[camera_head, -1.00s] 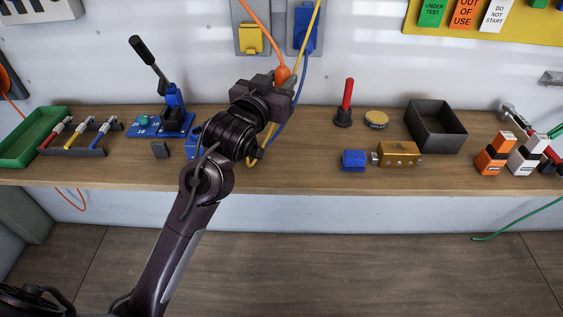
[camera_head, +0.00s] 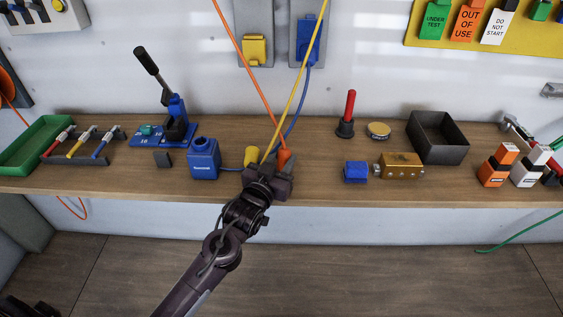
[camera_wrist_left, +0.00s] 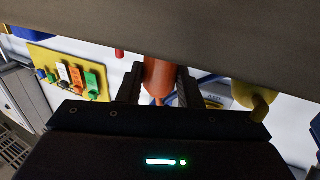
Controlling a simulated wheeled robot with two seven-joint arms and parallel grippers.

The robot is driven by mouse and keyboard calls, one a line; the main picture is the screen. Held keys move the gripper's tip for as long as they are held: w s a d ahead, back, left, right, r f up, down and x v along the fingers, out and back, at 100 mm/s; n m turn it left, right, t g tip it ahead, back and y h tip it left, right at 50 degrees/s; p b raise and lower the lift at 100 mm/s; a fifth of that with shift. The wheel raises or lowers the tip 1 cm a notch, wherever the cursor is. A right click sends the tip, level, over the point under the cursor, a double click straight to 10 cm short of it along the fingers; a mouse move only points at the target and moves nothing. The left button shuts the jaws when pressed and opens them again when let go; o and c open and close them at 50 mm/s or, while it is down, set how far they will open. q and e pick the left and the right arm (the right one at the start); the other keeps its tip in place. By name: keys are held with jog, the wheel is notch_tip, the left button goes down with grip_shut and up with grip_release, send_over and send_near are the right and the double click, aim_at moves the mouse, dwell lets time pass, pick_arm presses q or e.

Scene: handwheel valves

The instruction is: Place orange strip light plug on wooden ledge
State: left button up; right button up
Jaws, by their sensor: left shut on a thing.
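The orange plug (camera_head: 285,159) with its orange cable is in my left gripper (camera_head: 284,168), low at the wooden ledge (camera_head: 318,188). In the left wrist view the orange plug (camera_wrist_left: 159,78) sits between the two dark fingers of my left gripper (camera_wrist_left: 160,88), which are shut on it. The cable runs up and to the left in the head view. Whether the plug touches the ledge cannot be told, as the gripper hides its lower part. My right gripper does not show.
A yellow plug (camera_head: 252,156) stands just left of the held plug, and a blue box (camera_head: 203,158) is further left. A blue block (camera_head: 355,172) and a brass block (camera_head: 402,166) lie to the right. Yellow and blue cables cross behind the gripper.

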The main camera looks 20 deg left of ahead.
pick_arm(q)
jog(key=shift+f, duration=0.3)
jog(key=shift+f, duration=0.1)
jog(key=o, duration=1)
jog(key=shift+s, duration=0.15)
jog(key=s+a+b, duration=0.1)
jog(key=s, duration=1)
jog(key=shift+s+a, duration=0.15)
jog(key=shift+s, duration=0.15)
